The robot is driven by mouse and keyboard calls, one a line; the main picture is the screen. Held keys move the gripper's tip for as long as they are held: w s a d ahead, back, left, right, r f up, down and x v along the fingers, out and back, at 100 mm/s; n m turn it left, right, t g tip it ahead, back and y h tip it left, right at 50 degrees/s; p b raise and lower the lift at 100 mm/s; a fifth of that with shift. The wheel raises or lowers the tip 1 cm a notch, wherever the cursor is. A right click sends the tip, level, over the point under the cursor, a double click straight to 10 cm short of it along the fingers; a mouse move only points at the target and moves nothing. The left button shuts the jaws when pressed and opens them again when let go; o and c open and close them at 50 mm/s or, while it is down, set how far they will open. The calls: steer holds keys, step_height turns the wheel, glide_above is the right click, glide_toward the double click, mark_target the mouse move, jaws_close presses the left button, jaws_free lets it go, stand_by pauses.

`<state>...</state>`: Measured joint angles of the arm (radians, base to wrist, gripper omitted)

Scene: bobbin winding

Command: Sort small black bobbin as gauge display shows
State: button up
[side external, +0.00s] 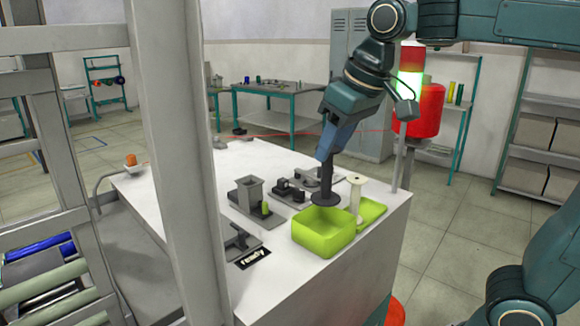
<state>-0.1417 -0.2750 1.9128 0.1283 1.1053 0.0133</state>
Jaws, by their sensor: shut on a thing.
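My gripper (328,154) points down, shut on the small black bobbin (326,198). The bobbin hangs roughly upright, its wide lower flange just above or behind the far rim of the lime-green bin (324,237); I cannot tell whether it touches. The bin's inside is only partly visible. Beside it on the right is a shallow green tray (373,212) with a white bobbin (356,196) standing at it. A small black display (253,258) at the table's front edge shows white text that looks like "ready".
The white table (180,187) holds several grey fixtures, including a block with a square top (249,193) and a dark clamp (238,240) nearer the front. A pole with a lit green lamp (409,88) rises behind the tray. The table's left part is mostly clear.

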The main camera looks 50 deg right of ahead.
mark_target(331, 199)
steer(key=shift+f, duration=1.4)
steer(key=shift+f, duration=2.7)
stand_by(0.9)
steer(key=o, duration=0.9)
steer(key=shift+r, duration=0.1)
steer(key=shift+r, duration=3.4)
steer(key=shift+s, duration=0.1)
